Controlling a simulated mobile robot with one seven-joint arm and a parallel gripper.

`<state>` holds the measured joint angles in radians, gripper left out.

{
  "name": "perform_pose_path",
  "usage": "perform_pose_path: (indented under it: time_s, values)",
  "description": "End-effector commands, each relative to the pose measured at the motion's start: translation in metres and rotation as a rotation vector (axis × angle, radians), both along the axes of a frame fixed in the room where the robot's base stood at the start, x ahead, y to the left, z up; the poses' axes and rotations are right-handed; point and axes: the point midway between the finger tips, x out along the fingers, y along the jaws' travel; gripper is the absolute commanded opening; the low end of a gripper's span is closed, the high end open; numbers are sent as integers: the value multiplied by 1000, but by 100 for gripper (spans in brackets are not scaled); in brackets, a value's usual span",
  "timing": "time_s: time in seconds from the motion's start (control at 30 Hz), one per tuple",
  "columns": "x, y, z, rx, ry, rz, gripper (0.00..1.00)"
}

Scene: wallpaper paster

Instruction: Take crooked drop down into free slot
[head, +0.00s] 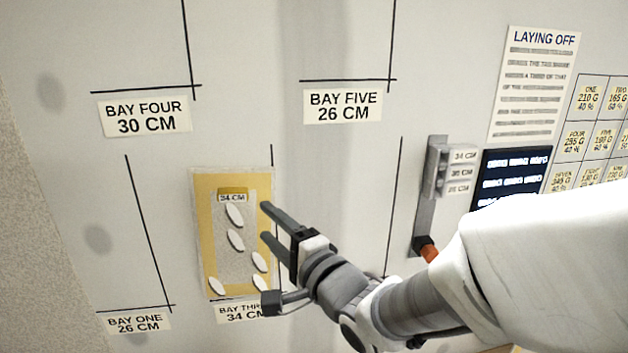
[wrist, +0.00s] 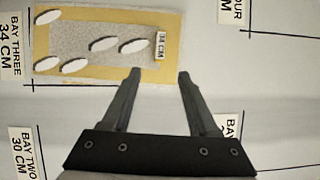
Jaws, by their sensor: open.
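A drop (head: 205,235) with a yellow border, speckled grey middle and several white ovals hangs on the wall above the Bay Three label (head: 240,312). It carries a 34 CM tag (head: 232,198) near its top and looks slightly tilted. In the wrist view the drop (wrist: 172,40) lies at upper left, its tagged end near my fingertips. Contact cannot be told. I cannot tell which slot is free.
Bay Four (head: 146,117), Bay Five (head: 342,106) and Bay One (head: 139,323) show bare wall with black guide lines. A Laying Off notice (head: 535,85) hangs at upper right.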

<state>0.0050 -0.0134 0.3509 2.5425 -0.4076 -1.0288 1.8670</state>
Motion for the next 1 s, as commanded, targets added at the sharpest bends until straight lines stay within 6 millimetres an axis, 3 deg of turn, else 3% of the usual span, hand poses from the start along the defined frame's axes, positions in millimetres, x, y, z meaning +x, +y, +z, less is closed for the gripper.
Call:
perform_pose_path:
  time_s: [0.5, 0.7, 1.0]
  values:
    - [70, 59, 3, 4, -1, 3, 60]
    - [84, 70, 4, 3, -2, 2, 60]
    - [87, 73, 4, 2, -2, 1, 60]
